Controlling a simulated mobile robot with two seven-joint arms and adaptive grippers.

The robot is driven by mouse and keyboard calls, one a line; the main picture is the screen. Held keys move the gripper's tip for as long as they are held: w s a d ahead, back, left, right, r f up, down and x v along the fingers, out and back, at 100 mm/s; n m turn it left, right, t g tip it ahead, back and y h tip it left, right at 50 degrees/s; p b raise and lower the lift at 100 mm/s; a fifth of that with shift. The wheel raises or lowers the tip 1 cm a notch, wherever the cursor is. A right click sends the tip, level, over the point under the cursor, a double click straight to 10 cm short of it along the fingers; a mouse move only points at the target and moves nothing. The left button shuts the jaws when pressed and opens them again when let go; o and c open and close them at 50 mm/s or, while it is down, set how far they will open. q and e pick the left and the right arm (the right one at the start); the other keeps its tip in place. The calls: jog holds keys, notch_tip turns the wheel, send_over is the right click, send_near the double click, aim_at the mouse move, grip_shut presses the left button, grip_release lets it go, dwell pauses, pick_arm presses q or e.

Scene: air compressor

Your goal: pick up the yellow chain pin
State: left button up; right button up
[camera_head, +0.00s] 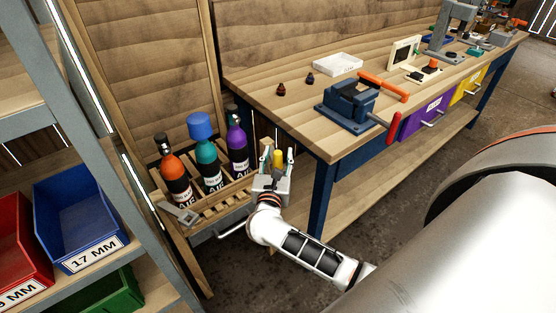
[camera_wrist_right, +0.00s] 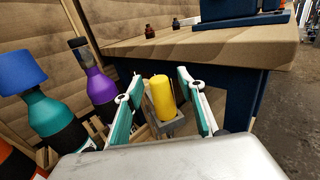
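The yellow chain pin (camera_head: 278,157) stands upright at the right end of the wooden crate, close to the workbench leg. In the right wrist view the yellow pin (camera_wrist_right: 162,98) shows as a smooth cylinder on a grey metal base (camera_wrist_right: 170,126). My right gripper (camera_head: 277,164) is at the pin, with its fingers pointing away from the head camera. In the wrist view the right gripper (camera_wrist_right: 160,82) is open. One green-and-white finger is on each side of the pin, with a visible gap on both sides. My left gripper is not in view.
Orange (camera_head: 175,171), teal (camera_head: 207,158) and purple (camera_head: 238,147) bottles stand in the slatted wooden crate (camera_head: 222,204) left of my gripper. A workbench (camera_head: 300,115) with a blue vise (camera_head: 350,107) is to the right. Shelving with blue (camera_head: 75,222) and red bins is at left.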

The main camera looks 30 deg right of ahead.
jog(key=shift+w+d, duration=0.1)
grip_shut()
jog(key=shift+r, duration=0.15)
notch_tip(320, 180, up, 20)
jog(key=p, duration=0.1)
jog(key=shift+p, duration=0.35)
dwell(0.4)
